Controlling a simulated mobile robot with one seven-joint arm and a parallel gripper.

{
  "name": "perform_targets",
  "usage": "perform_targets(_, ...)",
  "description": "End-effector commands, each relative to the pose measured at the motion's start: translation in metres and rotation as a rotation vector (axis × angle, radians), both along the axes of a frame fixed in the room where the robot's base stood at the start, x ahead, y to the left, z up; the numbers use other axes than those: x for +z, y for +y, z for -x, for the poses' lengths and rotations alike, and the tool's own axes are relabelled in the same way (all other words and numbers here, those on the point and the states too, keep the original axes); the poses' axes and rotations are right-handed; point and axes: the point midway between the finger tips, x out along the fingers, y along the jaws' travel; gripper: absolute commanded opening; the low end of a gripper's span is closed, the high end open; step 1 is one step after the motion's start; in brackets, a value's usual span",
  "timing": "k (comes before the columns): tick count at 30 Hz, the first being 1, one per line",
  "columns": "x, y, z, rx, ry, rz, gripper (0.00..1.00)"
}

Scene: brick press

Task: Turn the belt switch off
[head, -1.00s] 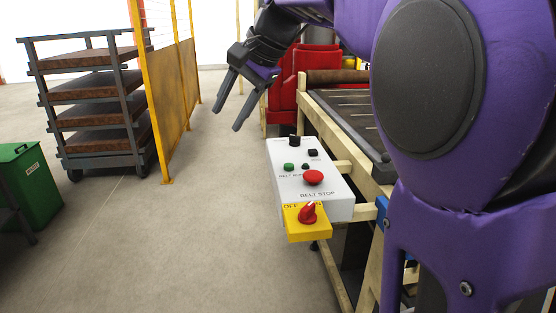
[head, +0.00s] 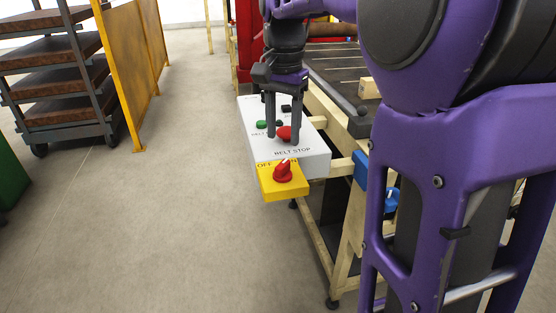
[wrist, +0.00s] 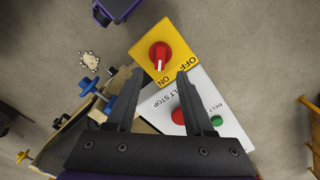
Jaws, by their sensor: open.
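The belt switch is a red rotary knob (head: 283,173) on a yellow plate (head: 268,190) at the near end of the grey control box (head: 312,165). "OFF" is printed at the plate's left in the head view. In the wrist view the knob (wrist: 160,56) shows a white mark towards the word "ON". My gripper (head: 283,139) is open and empty, pointing down over the box beside the red belt stop button (head: 285,132), behind the knob.
A green button (head: 262,124) and black controls sit farther back on the box. A yellow fence (head: 130,70) and brick rack (head: 55,85) stand left. The floor between is clear.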

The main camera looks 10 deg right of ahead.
Motion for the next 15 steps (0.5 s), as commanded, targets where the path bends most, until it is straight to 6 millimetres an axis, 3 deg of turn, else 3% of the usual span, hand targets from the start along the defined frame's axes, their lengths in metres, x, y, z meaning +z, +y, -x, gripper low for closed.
perform_targets(1,-0.015,0.000,0.001,0.000,0.004,-0.001,0.53)
perform_targets(6,-0.048,0.000,0.000,0.000,0.002,-0.001,0.53)
perform_targets(15,-0.076,0.000,0.000,0.000,-0.001,-0.001,0.53)
